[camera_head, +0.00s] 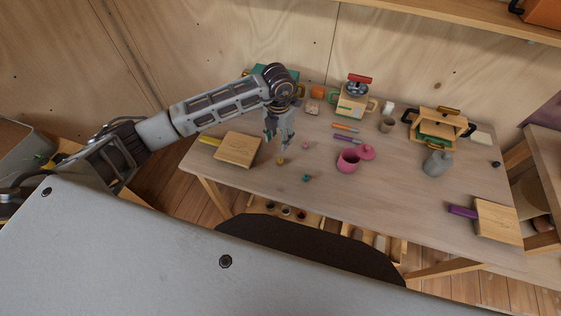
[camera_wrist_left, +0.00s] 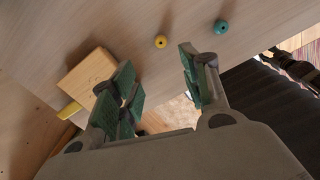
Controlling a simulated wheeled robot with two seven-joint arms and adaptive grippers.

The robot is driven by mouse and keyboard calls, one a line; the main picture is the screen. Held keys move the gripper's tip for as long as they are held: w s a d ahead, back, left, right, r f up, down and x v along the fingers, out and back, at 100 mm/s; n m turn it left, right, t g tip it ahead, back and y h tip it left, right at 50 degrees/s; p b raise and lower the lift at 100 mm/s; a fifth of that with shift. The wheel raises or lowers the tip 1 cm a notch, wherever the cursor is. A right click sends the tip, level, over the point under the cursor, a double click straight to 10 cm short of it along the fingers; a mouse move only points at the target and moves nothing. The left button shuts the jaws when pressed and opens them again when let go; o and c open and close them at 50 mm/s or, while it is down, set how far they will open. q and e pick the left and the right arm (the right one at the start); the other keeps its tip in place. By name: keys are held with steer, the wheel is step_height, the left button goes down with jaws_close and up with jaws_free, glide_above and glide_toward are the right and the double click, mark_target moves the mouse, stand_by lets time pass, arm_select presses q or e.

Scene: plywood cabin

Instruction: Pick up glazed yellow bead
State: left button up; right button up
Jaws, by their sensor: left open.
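The glazed yellow bead (camera_head: 280,161) lies on the wooden table (camera_head: 220,178), near its front edge. In the left wrist view the bead (camera_wrist_left: 160,41) shows beyond the fingertips, between the two sides of the jaws. My left gripper (camera_head: 277,140) points down over the table, just behind the bead in the head view. Its green-padded fingers are open and empty in the left wrist view (camera_wrist_left: 158,72), apart from the bead. My right gripper is not in view.
A wooden block with a yellow handle (camera_head: 238,149) is to the left. A pink mug (camera_head: 348,161) stands to the right. The front middle of the table is mostly clear.

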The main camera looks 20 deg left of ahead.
arm_select(q)
steer(key=b, duration=0.4)
glide_above(280, 160)
steer(key=shift+s+a+f, duration=0.1)
steer(key=shift+f, duration=4)
steer(key=shift+f+b, duration=0.1)
steer(key=shift+b, duration=0.2)
steer(key=shift+f, duration=0.1)
steer(key=shift+f+b, duration=0.55)
steer(key=shift+f, duration=0.25)
steer(key=shift+d+f+b, duration=0.2)
steer(key=shift+f+b, duration=0.15)
steer(key=shift+f, duration=0.25)
steer(key=shift+f+b, duration=0.4)
steer(key=shift+f, duration=0.2)
steer(key=shift+w+f, duration=0.2)
steer(key=shift+f, duration=0.35)
steer(key=c, duration=0.9)
steer(key=shift+r, duration=0.55)
step_height(280, 160, up, 8)
steer(key=shift+f+b, duration=0.2)
steer(key=shift+b, duration=0.3)
steer(key=shift+r, duration=0.7)
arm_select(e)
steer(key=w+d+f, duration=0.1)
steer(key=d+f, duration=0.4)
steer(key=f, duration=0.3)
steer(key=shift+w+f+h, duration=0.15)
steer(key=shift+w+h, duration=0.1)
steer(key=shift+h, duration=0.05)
